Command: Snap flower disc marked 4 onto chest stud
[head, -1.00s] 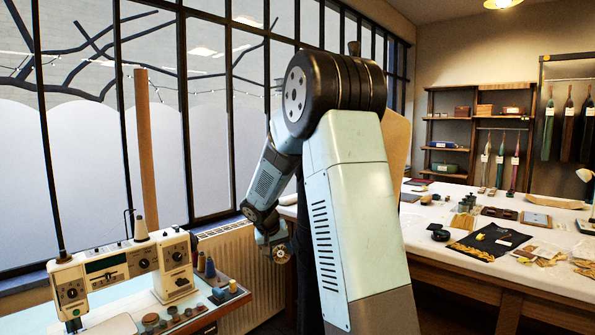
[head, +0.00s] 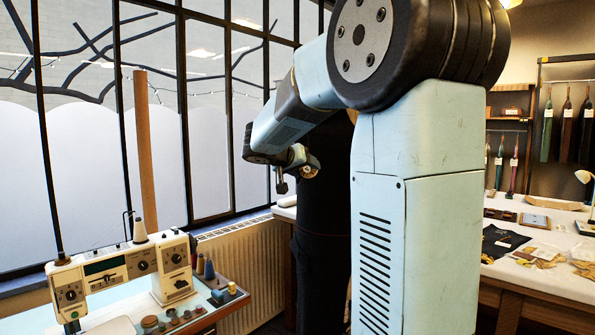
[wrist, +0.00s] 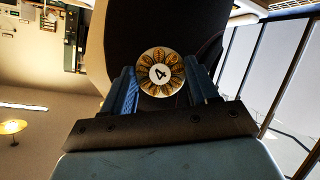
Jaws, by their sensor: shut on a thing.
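The flower disc marked 4 (wrist: 160,73) has gold petals around a white centre with a black 4. In the wrist view it sits between the two blue fingers of my gripper (wrist: 161,70), which is shut on it, its numbered face towards the camera. A black dress form (head: 322,235) stands behind my arm in the head view, partly covered by it. A large dark rounded shape (wrist: 155,25), seemingly the form, lies beyond the disc in the wrist view. I cannot tell the gap between them. The chest stud cannot be made out in either view.
A sewing machine (head: 120,275) stands on a bench at the lower left, with thread spools (head: 209,268) beside it. A ribbed radiator (head: 245,260) runs under the window. A white-topped table (head: 560,255) with a black cloth and small pieces is at the right.

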